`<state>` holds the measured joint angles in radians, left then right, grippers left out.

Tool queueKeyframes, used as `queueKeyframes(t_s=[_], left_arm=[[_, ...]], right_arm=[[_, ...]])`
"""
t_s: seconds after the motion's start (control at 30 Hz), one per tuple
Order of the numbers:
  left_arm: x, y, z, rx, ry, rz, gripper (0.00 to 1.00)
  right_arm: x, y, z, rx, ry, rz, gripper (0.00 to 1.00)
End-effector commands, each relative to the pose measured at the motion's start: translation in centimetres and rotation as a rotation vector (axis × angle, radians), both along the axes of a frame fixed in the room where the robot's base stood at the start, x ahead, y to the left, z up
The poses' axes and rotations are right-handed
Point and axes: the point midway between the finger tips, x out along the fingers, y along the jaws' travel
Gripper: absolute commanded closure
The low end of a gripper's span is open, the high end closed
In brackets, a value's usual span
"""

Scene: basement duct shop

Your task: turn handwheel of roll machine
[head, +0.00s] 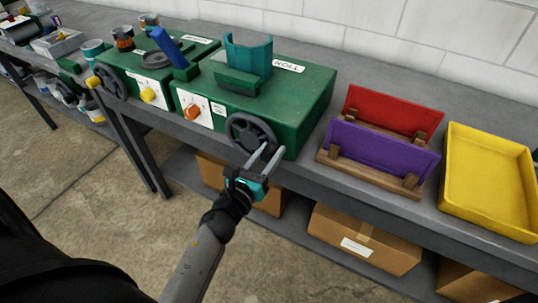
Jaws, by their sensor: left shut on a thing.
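The roll machine (302,95) is a green box on the grey bench, with a label reading "ROLL" on top and a teal curved piece (248,56) standing on it. Its dark handwheel (243,137) is on the front face, near the right corner. My left gripper (265,158) reaches up from below, its fingers shut at the lower right part of the handwheel's rim. The fingers cover part of the rim there. My right gripper is not in view.
A similar green machine (143,58) with its own wheel (110,82) stands to the left. Red (393,110) and purple (383,151) panels in wooden stands and a yellow tray (490,178) are to the right. Cardboard boxes (365,240) sit on the shelf below.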

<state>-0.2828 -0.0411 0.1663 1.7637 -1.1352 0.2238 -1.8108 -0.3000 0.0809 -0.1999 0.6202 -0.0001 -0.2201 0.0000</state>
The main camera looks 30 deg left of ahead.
Motion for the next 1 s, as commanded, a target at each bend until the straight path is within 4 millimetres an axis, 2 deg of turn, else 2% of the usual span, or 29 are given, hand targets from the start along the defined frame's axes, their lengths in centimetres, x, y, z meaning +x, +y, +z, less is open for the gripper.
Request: queueKeyframes(t_s=[0.2, 0.67, 0.7, 0.8, 1.0], left_arm=[[-0.08, 0.01, -0.57, 0.05, 0.003, 0.001, 1.0], [-0.1, 0.02, -0.64, 0.061, 0.004, 0.001, 1.0], [-0.1, 0.02, -0.65, 0.061, 0.004, 0.001, 0.54], [-0.08, 0.02, -0.59, 0.059, 0.003, 0.001, 0.46], [-0.06, 0.01, -0.5, 0.058, 0.001, 0.0, 0.46]], right_arm=[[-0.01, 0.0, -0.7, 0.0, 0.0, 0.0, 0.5], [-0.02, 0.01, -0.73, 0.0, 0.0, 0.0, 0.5], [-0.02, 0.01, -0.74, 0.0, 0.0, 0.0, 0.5], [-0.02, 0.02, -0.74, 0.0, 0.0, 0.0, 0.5], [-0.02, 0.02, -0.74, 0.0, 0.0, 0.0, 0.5]])
